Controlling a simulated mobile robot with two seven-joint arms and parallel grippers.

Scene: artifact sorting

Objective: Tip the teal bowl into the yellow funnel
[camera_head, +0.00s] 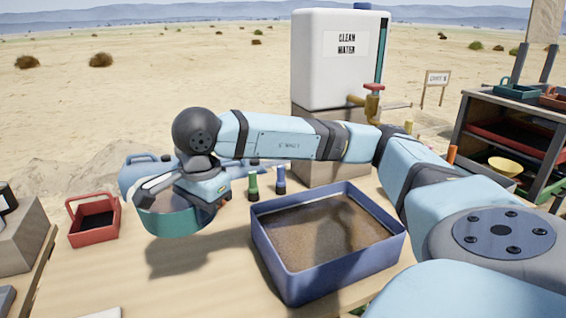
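The teal bowl (172,222) hangs above the table at the left, close to level, with its shadow on the tabletop. My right gripper (168,193) reaches across from the right and is shut on the bowl's rim. The gripper and wrist cover part of the bowl's inside, so its contents are unclear. A yellow funnel-like piece (506,167) sits on the dark shelf at the far right, well away from the bowl. My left gripper is not in view.
A blue tray (325,268) of brown sand stands right of the bowl. A red caddy (94,220) stands to its left. Small green (253,187) and blue (280,180) bottles stand behind the tray. A white water tank (338,75) stands at the back. Bare tabletop lies below the bowl.

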